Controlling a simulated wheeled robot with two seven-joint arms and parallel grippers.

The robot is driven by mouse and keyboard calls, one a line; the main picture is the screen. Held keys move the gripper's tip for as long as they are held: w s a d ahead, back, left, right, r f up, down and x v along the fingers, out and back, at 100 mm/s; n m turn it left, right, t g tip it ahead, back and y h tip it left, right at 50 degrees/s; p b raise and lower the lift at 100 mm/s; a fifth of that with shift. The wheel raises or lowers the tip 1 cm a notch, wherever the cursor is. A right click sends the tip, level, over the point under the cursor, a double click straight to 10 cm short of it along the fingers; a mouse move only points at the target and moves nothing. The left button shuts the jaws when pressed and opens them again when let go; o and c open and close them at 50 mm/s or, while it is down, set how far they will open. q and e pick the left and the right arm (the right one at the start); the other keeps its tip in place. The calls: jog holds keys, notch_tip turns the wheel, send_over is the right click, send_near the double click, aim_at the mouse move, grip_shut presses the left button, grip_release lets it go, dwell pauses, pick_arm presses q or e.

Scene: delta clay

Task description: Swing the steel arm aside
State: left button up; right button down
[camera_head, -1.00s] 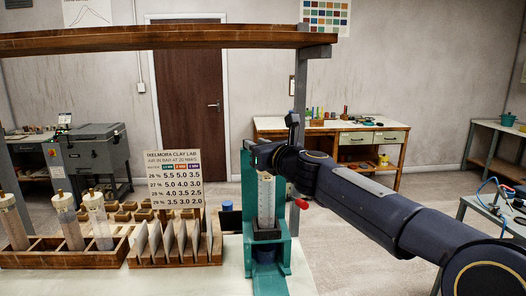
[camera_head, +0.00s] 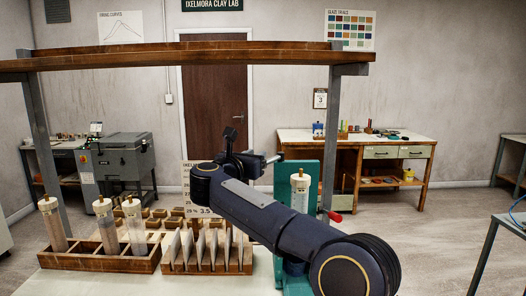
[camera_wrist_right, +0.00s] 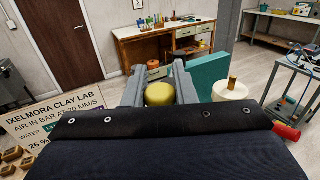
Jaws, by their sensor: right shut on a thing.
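My right gripper (camera_head: 268,160) is in front of the upper left of the teal press (camera_head: 284,178). In the right wrist view its two grey fingers (camera_wrist_right: 158,84) are shut on a round yellow knob (camera_wrist_right: 160,94). The steel arm itself I cannot make out apart from the gripper; the knob appears to be its end. A pale cylinder (camera_head: 300,195) with a brass peg on top stands upright in the press, its top uncovered, right of the gripper; it also shows in the right wrist view (camera_wrist_right: 231,90). My left gripper is not in view.
A red handle (camera_head: 335,216) sticks out right of the press. A wooden rack of plates (camera_head: 205,262) and a tray (camera_head: 95,262) with several clear tubes stand at left. A sign (camera_wrist_right: 45,125) is close left of the gripper. A wooden beam (camera_head: 190,60) spans above.

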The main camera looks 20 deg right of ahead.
jog(key=w+m+g+h+p, duration=0.1)
jog(key=m+g+h+p, duration=0.1)
jog(key=shift+w+a+r+g, duration=0.1)
jog(key=shift+w+a+g, duration=0.2)
jog(key=shift+w+a, duration=0.1)
jog(key=shift+d, duration=0.1)
jog(key=c, duration=1.2)
grip_release()
jog(key=shift+w, duration=0.15)
